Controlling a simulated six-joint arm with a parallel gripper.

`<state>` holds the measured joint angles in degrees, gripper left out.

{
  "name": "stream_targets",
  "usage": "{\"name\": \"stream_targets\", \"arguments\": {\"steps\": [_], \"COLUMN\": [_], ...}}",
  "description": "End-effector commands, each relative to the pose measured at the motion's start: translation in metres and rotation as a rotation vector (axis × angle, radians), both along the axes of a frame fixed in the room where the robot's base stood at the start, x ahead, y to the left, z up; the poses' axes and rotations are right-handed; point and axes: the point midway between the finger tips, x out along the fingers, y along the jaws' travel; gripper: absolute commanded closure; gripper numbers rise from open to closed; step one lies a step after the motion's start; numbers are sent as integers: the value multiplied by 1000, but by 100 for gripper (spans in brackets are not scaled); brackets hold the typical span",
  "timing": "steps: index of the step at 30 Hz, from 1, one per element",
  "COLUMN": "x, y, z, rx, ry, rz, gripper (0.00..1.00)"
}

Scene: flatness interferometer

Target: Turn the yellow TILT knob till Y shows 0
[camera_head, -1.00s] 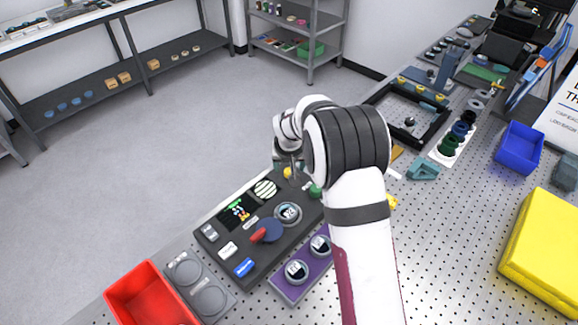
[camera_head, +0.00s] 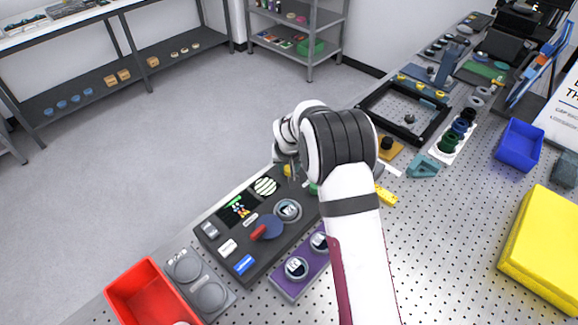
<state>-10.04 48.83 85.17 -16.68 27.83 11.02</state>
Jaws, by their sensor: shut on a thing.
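The dark interferometer panel (camera_head: 225,250) lies on the perforated bench, left of my arm. Its small screen (camera_head: 239,210) shows coloured marks too small to read, so I cannot tell the Y value. A round striped fringe display (camera_head: 265,186) is beside the screen. The yellow TILT knob (camera_head: 288,170) shows only in part at the panel's far edge, beneath my gripper (camera_head: 289,172). My gripper points down and is shut on the yellow knob. Its fingertips are small and partly hidden by the wrist. A green knob (camera_head: 313,188) is mostly hidden behind my arm.
On the panel are a round silver-rimmed part (camera_head: 288,210) and a blue disc with a red handle (camera_head: 268,228). A purple plate (camera_head: 290,287) with round parts, a grey tray (camera_head: 198,284) and a red bin (camera_head: 148,295) stand nearby. A black frame (camera_head: 405,112) lies beyond my arm.

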Motion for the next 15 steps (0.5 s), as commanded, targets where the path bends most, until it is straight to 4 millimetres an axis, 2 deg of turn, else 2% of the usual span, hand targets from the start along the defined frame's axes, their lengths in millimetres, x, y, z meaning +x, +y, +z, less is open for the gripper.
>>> {"name": "stream_targets", "arguments": {"steps": [8,15], "x": [0,0], "y": [-1,-3], "z": [0,0], "rx": [0,2], "ry": [1,2], "rz": [34,178], "gripper": [100,100]}}
